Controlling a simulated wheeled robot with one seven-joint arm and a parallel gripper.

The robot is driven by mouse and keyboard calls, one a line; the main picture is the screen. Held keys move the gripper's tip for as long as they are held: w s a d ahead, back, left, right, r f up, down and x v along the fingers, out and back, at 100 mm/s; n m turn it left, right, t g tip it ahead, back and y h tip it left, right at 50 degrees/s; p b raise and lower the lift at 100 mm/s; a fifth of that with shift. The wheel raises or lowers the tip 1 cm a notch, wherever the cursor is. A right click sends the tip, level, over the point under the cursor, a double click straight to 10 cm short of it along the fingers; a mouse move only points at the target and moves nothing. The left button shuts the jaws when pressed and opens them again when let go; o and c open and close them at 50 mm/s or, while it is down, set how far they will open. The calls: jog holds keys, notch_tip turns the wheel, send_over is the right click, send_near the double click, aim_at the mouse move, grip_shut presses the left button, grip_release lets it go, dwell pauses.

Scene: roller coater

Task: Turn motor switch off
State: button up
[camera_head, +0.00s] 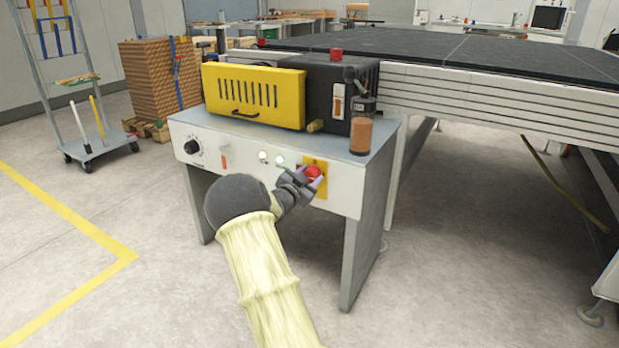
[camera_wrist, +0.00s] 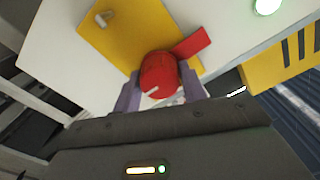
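A red rotary knob (camera_head: 313,172) sits on a yellow plate (camera_head: 322,188) at the right end of the machine's white front panel. In the wrist view the knob (camera_wrist: 159,74) has a white mark and a flat red piece beside it at upper right. I cannot tell which control is the motor switch by any label. My gripper (camera_head: 309,176) is at the knob, with one purple finger on each side of it. The wrist view shows my gripper (camera_wrist: 160,88) around the knob, the fingers very close to its sides. Whether they press on it is unclear.
The panel (camera_head: 240,165) also bears a black dial (camera_head: 191,147), an orange-red lever (camera_head: 224,157) and small round lights; one glows green (camera_wrist: 267,5). A yellow guard (camera_head: 254,95) and a brown cylinder (camera_head: 361,135) are above. A long black-topped table (camera_head: 450,45) extends right.

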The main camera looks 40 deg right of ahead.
jog(key=c, duration=0.5)
jog(key=shift+o, duration=0.2)
jog(key=shift+r+n+p, duration=0.15)
jog(key=shift+n+p, duration=0.15)
jog(key=shift+p, duration=0.55)
jog(key=n+p, duration=0.2)
jog(key=p, duration=0.2)
jog(key=shift+r, duration=0.1)
jog(key=n+p, duration=0.5)
jog(key=p, duration=0.2)
jog(key=n+p, duration=0.2)
jog(key=n, duration=0.1)
jog(key=n+p, duration=0.2)
jog(key=shift+w+a+f+n, duration=0.1)
jog(key=shift+f+n, duration=0.1)
jog(key=shift+n, duration=0.2)
jog(key=n, duration=0.2)
jog(key=n+p, duration=0.1)
jog(key=n, duration=0.1)
jog(key=shift+f+n, duration=0.2)
jog(key=shift+n, duration=0.1)
